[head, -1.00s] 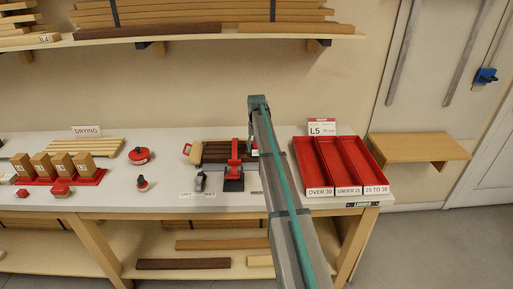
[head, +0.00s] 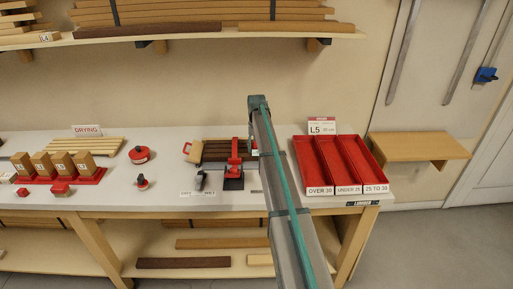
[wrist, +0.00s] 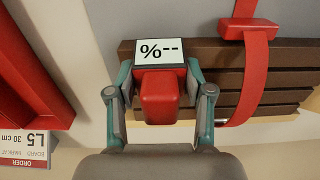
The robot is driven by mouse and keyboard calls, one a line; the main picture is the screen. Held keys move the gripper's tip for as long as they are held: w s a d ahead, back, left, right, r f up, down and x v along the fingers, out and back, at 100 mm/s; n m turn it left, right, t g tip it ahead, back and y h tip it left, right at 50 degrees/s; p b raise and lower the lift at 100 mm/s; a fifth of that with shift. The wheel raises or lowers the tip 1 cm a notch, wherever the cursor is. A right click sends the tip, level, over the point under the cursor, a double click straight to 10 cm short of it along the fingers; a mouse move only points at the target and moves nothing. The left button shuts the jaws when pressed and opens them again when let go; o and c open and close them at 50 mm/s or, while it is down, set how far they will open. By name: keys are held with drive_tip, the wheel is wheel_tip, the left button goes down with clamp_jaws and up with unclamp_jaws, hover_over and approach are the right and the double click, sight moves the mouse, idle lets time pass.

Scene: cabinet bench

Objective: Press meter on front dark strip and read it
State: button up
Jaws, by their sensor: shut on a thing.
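My gripper (wrist: 160,90) is shut on the red meter (wrist: 160,95), with one finger on each side of its body. The meter's white display (wrist: 160,50) reads "%--". In the wrist view the meter lies over one end of the stacked dark strips (wrist: 285,75); I cannot tell whether its contacts touch the wood. The dark strips show in the head view (head: 215,146), left of my arm. A red clamp (wrist: 249,60) crosses them beside the meter. In the head view my arm hides the gripper and most of the meter.
Red trays (head: 345,165) and the L5 order card (head: 322,126) stand right of the strips. The clamp (head: 236,152) stands at the strips. A small grey item (head: 200,181) sits by the dry/wet label. Red-based blocks (head: 62,165) and pale drying boards (head: 95,146) lie left.

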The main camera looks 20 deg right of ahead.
idle(0.6)
drive_tip(key=shift+r+p, duration=1.6)
drive_tip(key=shift+r, duration=1.85)
